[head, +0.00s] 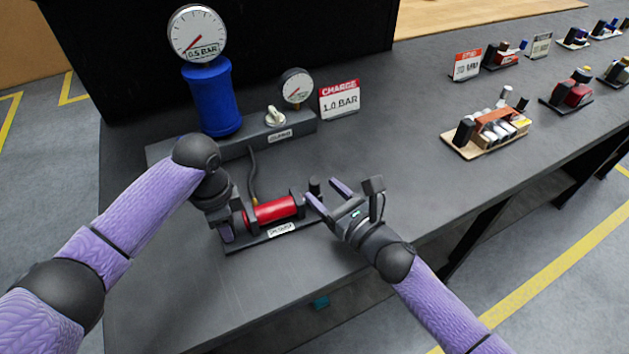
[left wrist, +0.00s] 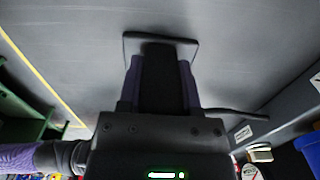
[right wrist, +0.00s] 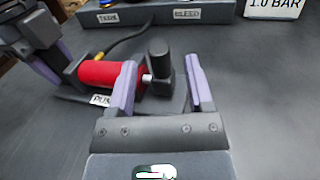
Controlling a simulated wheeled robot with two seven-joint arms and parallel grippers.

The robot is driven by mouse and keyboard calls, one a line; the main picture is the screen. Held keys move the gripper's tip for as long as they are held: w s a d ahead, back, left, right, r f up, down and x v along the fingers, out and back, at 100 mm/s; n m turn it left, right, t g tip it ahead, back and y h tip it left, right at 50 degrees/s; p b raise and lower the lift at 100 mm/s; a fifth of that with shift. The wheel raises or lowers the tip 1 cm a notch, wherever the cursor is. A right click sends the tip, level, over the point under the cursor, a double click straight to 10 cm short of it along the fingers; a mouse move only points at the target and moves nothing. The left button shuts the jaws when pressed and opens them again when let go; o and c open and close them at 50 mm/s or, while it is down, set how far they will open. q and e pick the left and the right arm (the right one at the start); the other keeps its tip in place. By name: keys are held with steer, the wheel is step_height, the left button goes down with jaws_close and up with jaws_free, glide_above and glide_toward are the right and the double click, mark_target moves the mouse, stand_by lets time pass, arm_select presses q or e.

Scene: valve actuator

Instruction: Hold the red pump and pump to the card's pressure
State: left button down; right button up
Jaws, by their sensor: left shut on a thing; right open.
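The red pump (head: 271,210) lies on a dark base plate on the bench, with a black upright handle (head: 315,187) at its right end. My left gripper (head: 228,226) is at the pump's left end, shut on a black part of the pump; the left wrist view shows a dark block between its fingers (left wrist: 161,85). My right gripper (head: 325,194) is open, its fingers either side of the handle or just short of it; the right wrist view shows the handle (right wrist: 159,68) between the fingertips. The card (head: 339,98) reads "CHARGE 1.0 BAR". The large gauge (head: 197,34) is labelled 0.5 BAR.
A blue cylinder (head: 211,98) stands behind the pump on a grey manifold (head: 294,127) with a white knob (head: 275,116) and a small gauge (head: 296,86). A hose (head: 253,175) runs to the pump. Several small assemblies stand at the right; the bench between is clear.

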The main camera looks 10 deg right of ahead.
mark_target(319, 187)
steer(key=x, duration=0.3)
steer(key=shift+w+a, duration=0.15)
steer(key=shift+w, duration=0.1)
jaws_close()
stand_by(1.2)
